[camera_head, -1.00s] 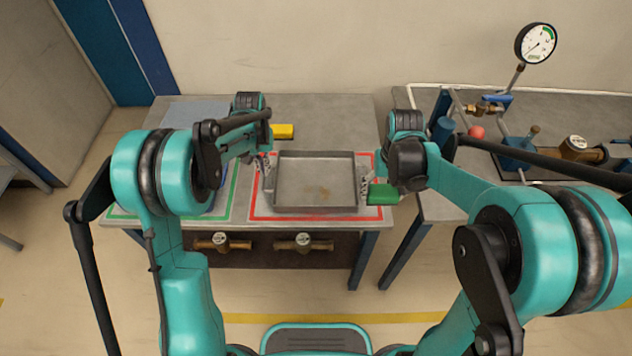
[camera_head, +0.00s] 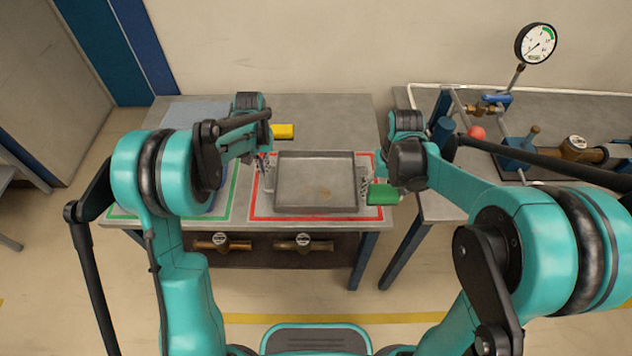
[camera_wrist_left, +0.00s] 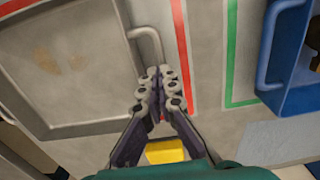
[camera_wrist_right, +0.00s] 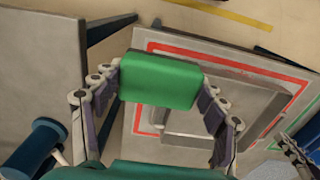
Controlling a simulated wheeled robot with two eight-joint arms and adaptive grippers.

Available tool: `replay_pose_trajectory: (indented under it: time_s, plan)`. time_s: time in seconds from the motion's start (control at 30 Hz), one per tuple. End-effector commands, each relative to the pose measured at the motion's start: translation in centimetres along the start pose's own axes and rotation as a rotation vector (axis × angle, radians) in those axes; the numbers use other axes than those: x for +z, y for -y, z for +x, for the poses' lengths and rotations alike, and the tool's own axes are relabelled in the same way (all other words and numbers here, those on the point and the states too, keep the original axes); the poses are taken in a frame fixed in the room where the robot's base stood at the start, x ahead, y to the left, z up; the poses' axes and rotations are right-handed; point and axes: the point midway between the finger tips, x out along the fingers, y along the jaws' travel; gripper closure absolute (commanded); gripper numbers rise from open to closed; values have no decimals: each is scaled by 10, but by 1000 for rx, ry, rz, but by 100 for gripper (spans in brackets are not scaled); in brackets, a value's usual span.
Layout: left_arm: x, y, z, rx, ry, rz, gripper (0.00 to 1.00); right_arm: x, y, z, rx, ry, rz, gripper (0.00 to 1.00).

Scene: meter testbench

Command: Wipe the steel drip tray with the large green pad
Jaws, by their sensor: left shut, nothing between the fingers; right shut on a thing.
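The steel drip tray (camera_head: 315,208) is a shallow grey tray inside a red outline on the bench. It has a brown stain (camera_head: 323,192) on its floor, also visible in the left wrist view (camera_wrist_left: 75,63). My left gripper (camera_head: 264,170) is shut and empty beside the tray's left handle; in its wrist view the fingertips (camera_wrist_left: 158,76) are together near the handle (camera_wrist_left: 150,38). My right gripper (camera_wrist_right: 160,85) is shut on the large green pad (camera_wrist_right: 160,80), one finger at each end. The pad (camera_head: 382,195) is at the tray's right side, near its front corner.
A yellow block (camera_head: 284,131) lies behind the tray, near my left arm. A blue container (camera_wrist_left: 285,85) stands inside a green outline to the tray's left. Brass meters (camera_head: 222,242) sit on the lower shelf. The right bench carries a gauge (camera_head: 536,43) and piping.

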Motion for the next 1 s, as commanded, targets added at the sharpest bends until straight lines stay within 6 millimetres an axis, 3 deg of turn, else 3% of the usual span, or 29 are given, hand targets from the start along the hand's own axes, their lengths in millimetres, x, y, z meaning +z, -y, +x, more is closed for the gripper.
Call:
replay_pose_trajectory:
  time_s: [1.0]
  plan:
    - [0, 0, 16, 0, 0, 0, 100, 0, 0, 12, 0, 0, 0, 74]
